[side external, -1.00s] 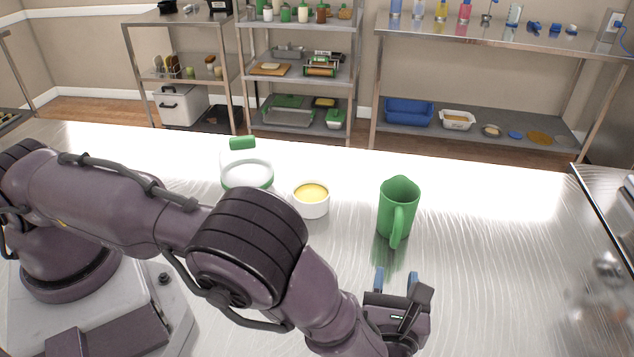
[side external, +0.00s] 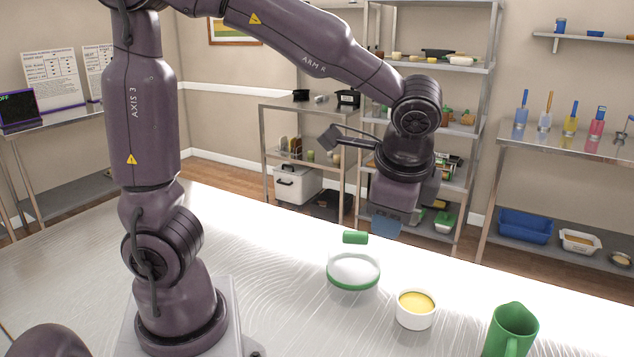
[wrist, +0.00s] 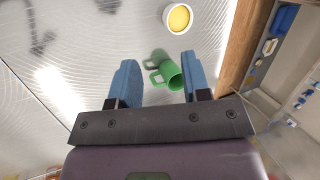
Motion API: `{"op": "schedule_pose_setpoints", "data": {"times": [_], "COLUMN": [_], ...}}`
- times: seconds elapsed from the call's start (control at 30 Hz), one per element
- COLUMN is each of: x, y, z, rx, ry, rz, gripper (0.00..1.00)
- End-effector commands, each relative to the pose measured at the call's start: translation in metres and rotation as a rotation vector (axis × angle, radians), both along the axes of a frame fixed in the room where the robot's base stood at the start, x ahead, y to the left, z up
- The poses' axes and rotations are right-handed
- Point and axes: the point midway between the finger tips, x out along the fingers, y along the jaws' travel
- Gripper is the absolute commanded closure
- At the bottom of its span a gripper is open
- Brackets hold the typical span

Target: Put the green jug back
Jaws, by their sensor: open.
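The green jug (side external: 510,332) stands upright on the shiny metal table at the lower right of the side view, its base cut off by the frame edge.
A white bowl with yellow contents (side external: 416,310) stands left of the jug. A clear-white container with green base rim and green top piece (side external: 354,268) stands farther left, below my gripper. Metal shelves (side external: 560,143) with bottles and tubs stand behind the table.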

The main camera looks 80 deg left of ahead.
Motion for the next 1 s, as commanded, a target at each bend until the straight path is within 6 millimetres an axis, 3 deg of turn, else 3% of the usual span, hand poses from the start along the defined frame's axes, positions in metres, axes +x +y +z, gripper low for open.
{"op": "schedule_pose_setpoints", "data": {"times": [0.03, 0.2, 0.4, 0.6, 1.0], "x": [-0.016, -0.059, -0.092, -0.101, -0.101], "y": [0.008, 0.017, 0.017, 0.016, 0.016], "z": [0.012, 0.033, 0.044, 0.046, 0.046], "rx": [-0.077, -0.312, -0.497, -0.560, -0.561], "ry": [-0.064, -0.256, -0.433, -0.495, -0.494], "rz": [0.075, 0.292, 0.463, 0.518, 0.517], "gripper": [0.57, 0.57, 0.57, 0.57, 0.57]}}
